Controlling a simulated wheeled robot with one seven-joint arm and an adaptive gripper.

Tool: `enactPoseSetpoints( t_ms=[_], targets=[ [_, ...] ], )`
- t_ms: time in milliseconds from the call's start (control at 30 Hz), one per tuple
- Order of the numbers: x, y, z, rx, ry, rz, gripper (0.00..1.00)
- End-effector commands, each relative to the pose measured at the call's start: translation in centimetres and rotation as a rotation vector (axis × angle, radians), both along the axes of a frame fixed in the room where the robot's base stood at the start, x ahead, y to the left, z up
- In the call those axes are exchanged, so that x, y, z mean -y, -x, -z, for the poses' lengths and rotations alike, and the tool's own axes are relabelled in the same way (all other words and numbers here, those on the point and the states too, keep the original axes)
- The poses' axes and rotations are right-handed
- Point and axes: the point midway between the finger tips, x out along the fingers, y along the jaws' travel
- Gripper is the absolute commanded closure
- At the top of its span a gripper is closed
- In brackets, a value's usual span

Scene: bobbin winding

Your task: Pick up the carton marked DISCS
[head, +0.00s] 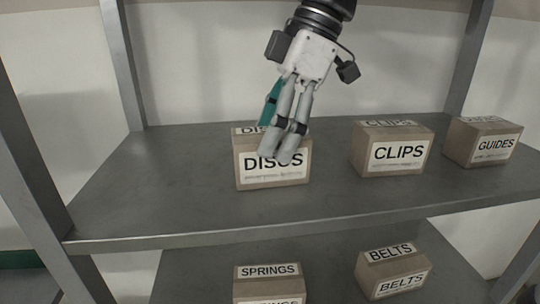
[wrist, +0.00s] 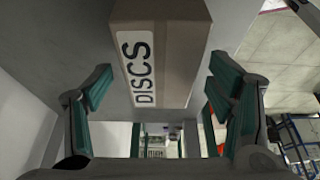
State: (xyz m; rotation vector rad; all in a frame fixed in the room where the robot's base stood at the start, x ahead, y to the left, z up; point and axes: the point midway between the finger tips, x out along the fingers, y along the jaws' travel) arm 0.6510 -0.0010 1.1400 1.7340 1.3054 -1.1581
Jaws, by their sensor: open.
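The brown carton marked DISCS (head: 272,177) stands on the upper grey shelf, with white labels on its front and top. In the head view my gripper (head: 285,152) reaches down in front of it and covers part of both labels. In the wrist view the DISCS carton (wrist: 172,60) lies ahead, between the lines of the two fingers. My gripper (wrist: 160,95) is open there, with a teal-padded finger on each side and nothing held. I cannot tell whether either finger touches the carton.
A CLIPS carton (head: 392,160) and a GUIDES carton (head: 482,150) stand to the right on the same shelf (head: 130,190). SPRINGS (head: 268,271) and BELTS (head: 392,272) cartons are on the shelf below. The upper shelf's left part is clear. Metal posts (head: 122,60) frame the shelves.

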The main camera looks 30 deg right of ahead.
Motion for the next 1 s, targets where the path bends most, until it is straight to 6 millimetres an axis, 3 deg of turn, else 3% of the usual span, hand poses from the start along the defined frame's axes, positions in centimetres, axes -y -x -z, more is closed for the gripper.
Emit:
enactPoseSetpoints(
  t_ms=[300, 1000],
  targets=[
    [-1.4, -0.4, 3.8, -0.001, 0.0, -0.002, 0.25],
    [-1.5, -0.4, 4.2, 0.0, 0.0, -0.001, 0.25]
  ],
)
